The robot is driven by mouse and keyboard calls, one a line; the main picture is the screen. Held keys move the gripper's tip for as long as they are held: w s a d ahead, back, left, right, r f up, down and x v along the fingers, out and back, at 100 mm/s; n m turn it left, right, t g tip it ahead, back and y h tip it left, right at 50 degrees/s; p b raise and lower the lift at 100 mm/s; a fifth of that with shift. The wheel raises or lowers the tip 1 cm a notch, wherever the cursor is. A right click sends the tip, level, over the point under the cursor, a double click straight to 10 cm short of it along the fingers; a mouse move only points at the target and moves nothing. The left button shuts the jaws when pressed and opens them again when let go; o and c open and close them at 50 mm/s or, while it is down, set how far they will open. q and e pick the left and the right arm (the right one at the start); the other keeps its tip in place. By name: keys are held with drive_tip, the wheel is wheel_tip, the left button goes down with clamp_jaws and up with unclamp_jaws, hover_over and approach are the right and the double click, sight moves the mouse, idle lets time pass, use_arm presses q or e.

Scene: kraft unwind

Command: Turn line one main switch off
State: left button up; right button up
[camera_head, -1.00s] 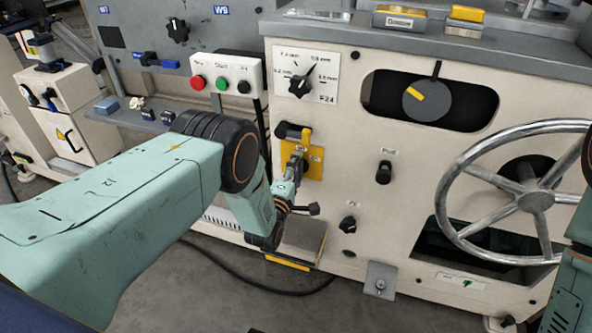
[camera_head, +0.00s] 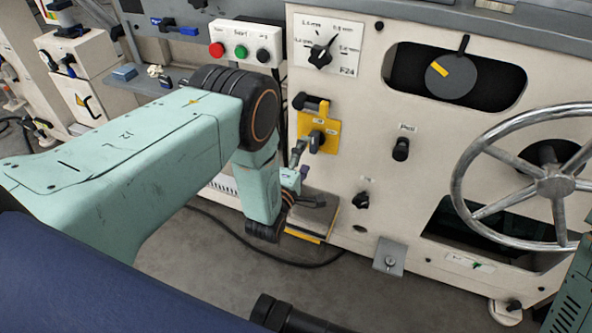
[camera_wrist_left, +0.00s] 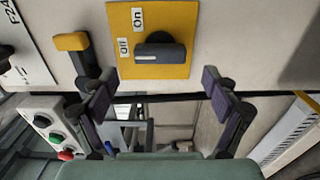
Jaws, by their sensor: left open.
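The switch is a black knob (camera_head: 315,142) on a yellow plate (camera_head: 332,127) on the cream machine front. In the left wrist view, the knob (camera_wrist_left: 160,53) and yellow plate (camera_wrist_left: 175,15) show close up, with an "On" label above and an "Off" label to the left. The knob's bar lies level there, roughly in line with the "Off" label. My left gripper (camera_head: 300,163) is open and empty, just below the knob and apart from it. In the wrist view its fingertips (camera_wrist_left: 157,90) are spread below the plate. My right gripper is out of view.
A black and yellow handle (camera_wrist_left: 80,60) sits beside the plate. A button box (camera_head: 243,44), a rotary selector (camera_head: 320,56), a black knob (camera_head: 401,149) and a large handwheel (camera_head: 553,187) are around it. A small ledge (camera_head: 312,212) sticks out below.

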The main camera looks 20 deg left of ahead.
sight(311, 145)
use_arm(q)
drive_tip(key=s, duration=0.6)
drive_tip(key=shift+a, duration=0.1)
idle(0.3)
drive_tip(key=w, duration=1.2)
drive_tip(key=shift+d, duration=0.2)
drive_tip(key=shift+s, duration=0.1)
